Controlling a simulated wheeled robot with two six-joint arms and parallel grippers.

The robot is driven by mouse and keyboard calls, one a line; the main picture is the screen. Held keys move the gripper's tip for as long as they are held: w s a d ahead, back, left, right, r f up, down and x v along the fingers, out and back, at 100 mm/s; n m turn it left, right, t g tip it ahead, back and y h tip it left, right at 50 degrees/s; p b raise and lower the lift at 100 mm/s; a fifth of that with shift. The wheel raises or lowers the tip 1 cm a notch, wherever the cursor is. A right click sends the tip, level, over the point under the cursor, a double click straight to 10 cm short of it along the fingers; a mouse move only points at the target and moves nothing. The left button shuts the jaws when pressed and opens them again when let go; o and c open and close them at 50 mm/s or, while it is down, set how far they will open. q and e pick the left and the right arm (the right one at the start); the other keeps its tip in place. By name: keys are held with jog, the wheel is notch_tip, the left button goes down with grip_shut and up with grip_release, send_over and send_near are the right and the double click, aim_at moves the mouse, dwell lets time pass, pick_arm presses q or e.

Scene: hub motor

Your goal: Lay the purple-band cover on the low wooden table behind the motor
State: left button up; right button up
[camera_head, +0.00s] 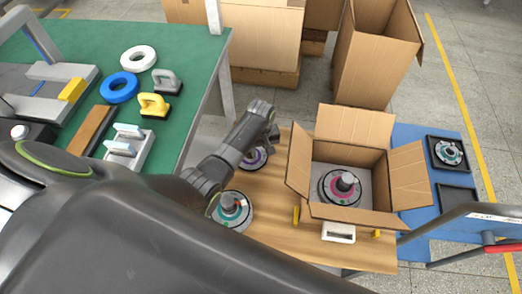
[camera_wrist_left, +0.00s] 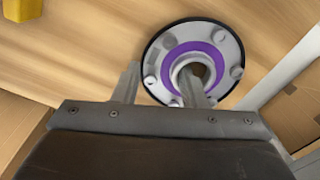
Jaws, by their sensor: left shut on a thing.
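The purple-band cover (camera_head: 252,160) is a round grey disc over the low wooden table (camera_head: 285,240), partly hidden by my left arm in the head view. In the left wrist view, the cover (camera_wrist_left: 205,48) shows its purple ring, bolt heads and central hub. My left gripper (camera_wrist_left: 158,90) is shut on the cover, one finger by its outer rim and the other at the hub. I cannot tell whether the cover touches the wood. A motor with a teal band (camera_head: 230,210) stands on the wooden table, nearer in the head view. My right gripper is not in view.
An open cardboard box (camera_head: 300,165) right of the cover holds a magenta-band motor part (camera_head: 340,187). A green workbench (camera_head: 190,50) with tools stands left. A blue surface (camera_head: 415,140) with dark trays lies right. Some wood is bare near the box.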

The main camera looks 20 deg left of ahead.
aim_at(261, 153)
pick_arm(q)
jog(key=shift+f, duration=0.15)
jog(key=o, duration=1)
notch_tip(261, 153, up, 12)
jog(key=shift+r+p, duration=0.1)
jog(key=shift+p, duration=1.15)
